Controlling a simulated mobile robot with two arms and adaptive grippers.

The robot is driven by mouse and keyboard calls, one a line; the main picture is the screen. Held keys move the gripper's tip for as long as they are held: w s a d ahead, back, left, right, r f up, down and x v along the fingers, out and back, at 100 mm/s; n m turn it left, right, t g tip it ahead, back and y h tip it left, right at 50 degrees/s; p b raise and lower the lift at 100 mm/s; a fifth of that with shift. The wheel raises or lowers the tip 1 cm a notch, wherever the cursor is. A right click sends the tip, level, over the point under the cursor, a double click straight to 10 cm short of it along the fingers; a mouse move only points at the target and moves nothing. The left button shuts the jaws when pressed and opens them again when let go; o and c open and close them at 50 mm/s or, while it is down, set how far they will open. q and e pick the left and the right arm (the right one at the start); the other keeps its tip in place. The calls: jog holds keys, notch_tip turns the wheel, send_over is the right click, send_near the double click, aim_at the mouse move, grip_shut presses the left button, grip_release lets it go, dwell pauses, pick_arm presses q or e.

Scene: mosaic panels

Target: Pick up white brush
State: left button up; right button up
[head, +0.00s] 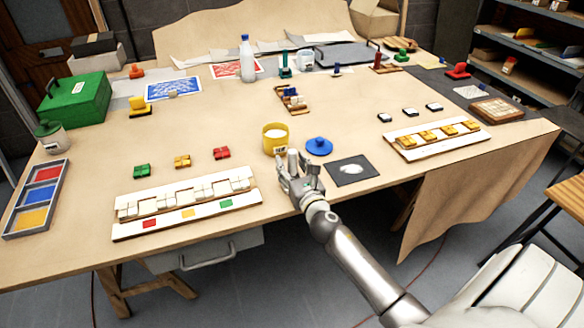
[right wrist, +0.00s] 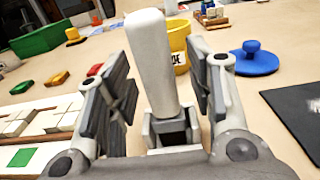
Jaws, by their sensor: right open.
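My right gripper (head: 297,172) is at the front edge of the table, just in front of the yellow cup (head: 275,138). In the right wrist view its two dark-padded fingers stand apart. A white, rounded, upright bar, seemingly the white brush (right wrist: 152,62), shows between them, with a visible gap on each side. A dark block lies at its lower end; I cannot tell whether that is part of the brush or of my gripper. In the head view I cannot tell the brush from the pale fingers. My left gripper is not in view.
Right of the gripper are a blue knobbed lid (head: 319,147) and a dark mat (head: 346,180) with a white patch. A white mosaic panel (head: 190,211) lies to the left. A white bottle (head: 247,60) stands at the back. The table middle is partly clear.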

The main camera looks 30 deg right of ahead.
aim_at(294, 158)
jog(key=shift+s, duration=0.1)
jog(key=shift+c, duration=0.2)
grip_shut()
jog(key=shift+r, duration=0.15)
jog(key=shift+r, duration=0.6)
notch_tip(294, 158, up, 2)
jog(key=shift+r+p, duration=0.1)
jog(key=shift+p, duration=0.45)
jog(key=s+a+r, duration=0.6)
jog(key=s+r, duration=0.3)
jog(key=s, duration=0.3)
jog(key=shift+s+r, duration=0.2)
jog(key=shift+s, duration=0.1)
